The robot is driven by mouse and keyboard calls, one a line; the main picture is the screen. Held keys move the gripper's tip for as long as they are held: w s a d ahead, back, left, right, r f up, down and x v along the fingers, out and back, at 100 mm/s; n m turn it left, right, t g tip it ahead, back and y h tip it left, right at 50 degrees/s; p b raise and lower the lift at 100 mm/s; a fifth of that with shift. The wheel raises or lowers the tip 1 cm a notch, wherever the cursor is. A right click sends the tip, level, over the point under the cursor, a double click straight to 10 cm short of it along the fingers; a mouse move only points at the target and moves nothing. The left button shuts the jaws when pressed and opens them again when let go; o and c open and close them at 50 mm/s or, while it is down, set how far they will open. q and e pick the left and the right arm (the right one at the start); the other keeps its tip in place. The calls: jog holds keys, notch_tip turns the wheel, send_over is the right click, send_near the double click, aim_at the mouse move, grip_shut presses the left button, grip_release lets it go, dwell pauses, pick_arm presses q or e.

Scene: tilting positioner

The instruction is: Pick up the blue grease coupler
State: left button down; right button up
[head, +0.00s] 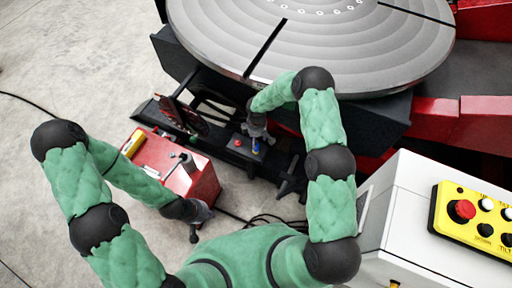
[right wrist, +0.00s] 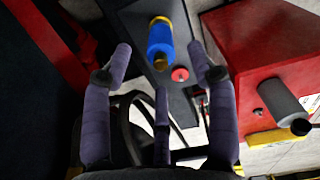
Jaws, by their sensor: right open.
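In the head view the coupler (head: 255,147) shows small, just below my right gripper (head: 257,132). In the right wrist view my right gripper (right wrist: 160,66) has its fingers spread and empty. The coupler lies beyond the fingertips, between the two outer fingers, and appears untouched. My left gripper (head: 196,225) hangs low beside the red cart, away from the coupler; its finger opening is unclear.
A red button (right wrist: 180,74) sits close beside the coupler. The red cart (head: 205,181) carries a grey cylinder (right wrist: 282,98) and a yellow item (head: 133,143). The large round table (head: 350,45) overhangs behind. A white cabinet with a yellow control box (head: 475,222) stands at right.

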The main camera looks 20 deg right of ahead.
jog(key=shift+w+a+f+b, duration=0.1)
jog(key=shift+f+b, duration=0.55)
jog(key=shift+f, duration=1)
jog(key=shift+w+f+b, duration=0.1)
jog(key=shift+f+b, duration=0.55)
jog(key=shift+f, duration=1)
jog(key=shift+c, duration=0.3)
